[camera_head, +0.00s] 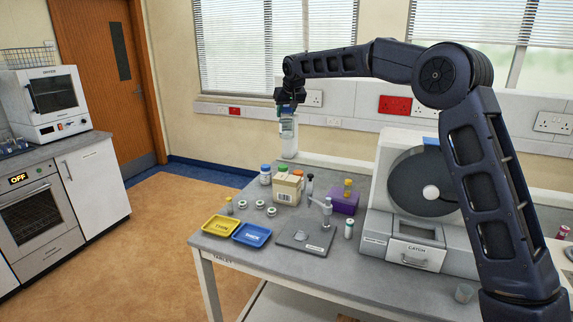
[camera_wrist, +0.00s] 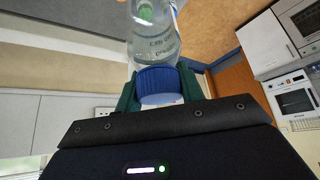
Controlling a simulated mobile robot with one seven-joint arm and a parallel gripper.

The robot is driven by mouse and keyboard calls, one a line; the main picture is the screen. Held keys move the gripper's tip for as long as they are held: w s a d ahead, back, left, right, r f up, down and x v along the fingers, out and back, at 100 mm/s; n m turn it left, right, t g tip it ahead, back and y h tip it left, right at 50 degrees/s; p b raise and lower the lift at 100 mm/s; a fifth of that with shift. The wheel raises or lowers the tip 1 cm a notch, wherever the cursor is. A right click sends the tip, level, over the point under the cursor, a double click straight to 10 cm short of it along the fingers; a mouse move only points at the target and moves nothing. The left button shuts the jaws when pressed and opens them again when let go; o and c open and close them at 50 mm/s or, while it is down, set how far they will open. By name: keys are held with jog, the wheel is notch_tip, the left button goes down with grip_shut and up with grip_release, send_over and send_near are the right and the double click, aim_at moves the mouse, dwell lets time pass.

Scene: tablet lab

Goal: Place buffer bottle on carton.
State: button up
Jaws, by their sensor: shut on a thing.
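The buffer bottle (camera_head: 288,140) is a clear bottle with a label, hanging upright from my gripper (camera_head: 287,108) in the head view. In the wrist view its blue cap (camera_wrist: 160,84) sits between the two green fingers of my gripper (camera_wrist: 160,92), and the clear body (camera_wrist: 153,42) extends beyond. My gripper is shut on the cap. The carton (camera_head: 287,190) is a beige box with a label on the bench. It stands below the bottle in the head view, with a visible gap between them.
Small bottles (camera_head: 265,174) stand behind and beside the carton, and a purple box (camera_head: 345,203) is to its right. Yellow (camera_head: 221,226) and blue (camera_head: 251,235) trays lie in front. A white machine (camera_head: 415,235) takes up the bench's right side.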

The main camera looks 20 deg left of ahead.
notch_tip(320, 180, down, 18)
jog(key=shift+r, duration=0.2)
dwell(0.4)
jog(key=shift+f, duration=0.1)
jog(key=o, duration=1.2)
jog(key=v, duration=1.2)
